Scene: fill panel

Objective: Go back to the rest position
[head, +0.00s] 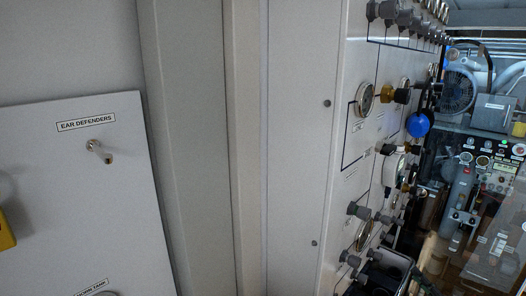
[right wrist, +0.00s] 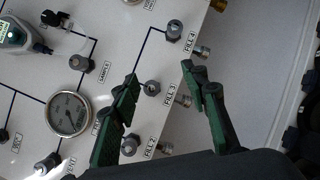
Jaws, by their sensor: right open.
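My right gripper (right wrist: 160,78) is open in the right wrist view, with its two green-and-black fingers apart and nothing held between them. It is in front of the pale fill panel (right wrist: 25,92), near the grey fittings labelled FILL 2, FILL 3 and FILL 4. Whether the fingers touch the panel cannot be told. The same panel (head: 355,190) stands edge-on at the right in the head view, with gauges, knobs and a round blue part (head: 418,125). My left gripper does not show.
A round gauge (right wrist: 69,114) is left of the fingers in the right wrist view. At the left of the head view is a board (head: 75,200) labelled EAR DEFENDERS with a metal hook (head: 99,151). Machinery (head: 490,165) stands beyond the panel at the far right.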

